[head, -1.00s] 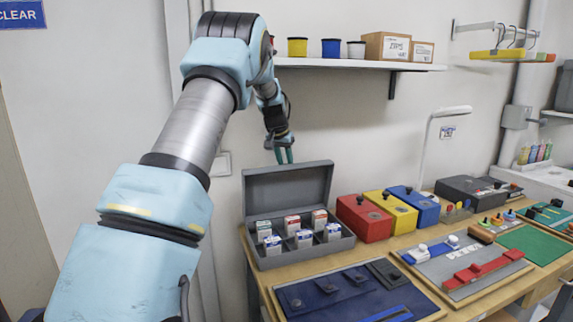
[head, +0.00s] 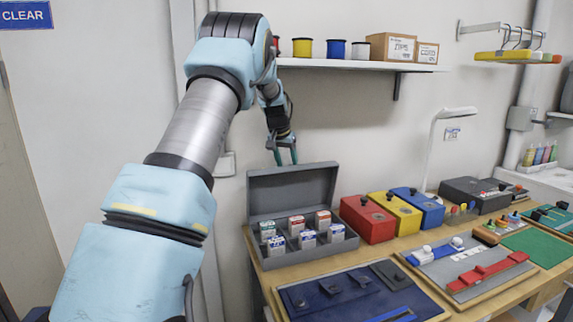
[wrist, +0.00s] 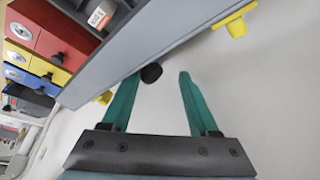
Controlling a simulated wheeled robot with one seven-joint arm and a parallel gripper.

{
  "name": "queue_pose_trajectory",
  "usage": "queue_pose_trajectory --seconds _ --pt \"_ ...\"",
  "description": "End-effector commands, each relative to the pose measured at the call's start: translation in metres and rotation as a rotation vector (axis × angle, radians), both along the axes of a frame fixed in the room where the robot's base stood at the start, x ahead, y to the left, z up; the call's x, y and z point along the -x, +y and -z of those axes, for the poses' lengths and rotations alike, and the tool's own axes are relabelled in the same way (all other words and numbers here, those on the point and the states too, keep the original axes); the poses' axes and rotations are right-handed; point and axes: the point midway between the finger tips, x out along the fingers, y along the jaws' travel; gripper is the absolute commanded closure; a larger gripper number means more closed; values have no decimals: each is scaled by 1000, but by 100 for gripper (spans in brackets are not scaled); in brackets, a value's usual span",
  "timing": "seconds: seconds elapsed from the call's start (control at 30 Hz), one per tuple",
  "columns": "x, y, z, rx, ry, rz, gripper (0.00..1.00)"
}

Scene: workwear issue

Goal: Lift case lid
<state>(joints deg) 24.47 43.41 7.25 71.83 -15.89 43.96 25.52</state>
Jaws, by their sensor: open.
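The grey case (head: 345,244) stands on the left end of the wooden bench in the head view, with several small labelled boxes inside it. Its lid (head: 292,190) stands raised, roughly upright, at the back. My gripper (head: 286,157) is at the top edge of the lid, open, with green fingers. In the wrist view the lid (wrist: 150,45) runs diagonally beyond the fingers, with a dark round knob (wrist: 151,73) at its edge. I cannot tell whether a finger touches the lid.
Red (head: 367,219), yellow (head: 396,213) and blue (head: 418,204) boxes stand right of the case. A dark blue fabric board (head: 345,290) lies in front. A wall shelf (head: 350,65) with pots and cartons hangs above, right of my arm.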

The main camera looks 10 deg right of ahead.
Motion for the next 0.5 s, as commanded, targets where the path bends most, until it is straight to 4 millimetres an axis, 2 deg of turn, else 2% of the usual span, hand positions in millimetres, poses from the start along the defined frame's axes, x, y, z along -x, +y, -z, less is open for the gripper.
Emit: queue_pose_trajectory --seconds 0.03,0.07,0.27,0.5 --pt "4 0 11 -7 18 4 35" --pt "4 0 11 -7 17 4 35" --pt "7 5 -2 -4 6 1 35" --pt "42 35 -6 -5 3 -4 35"
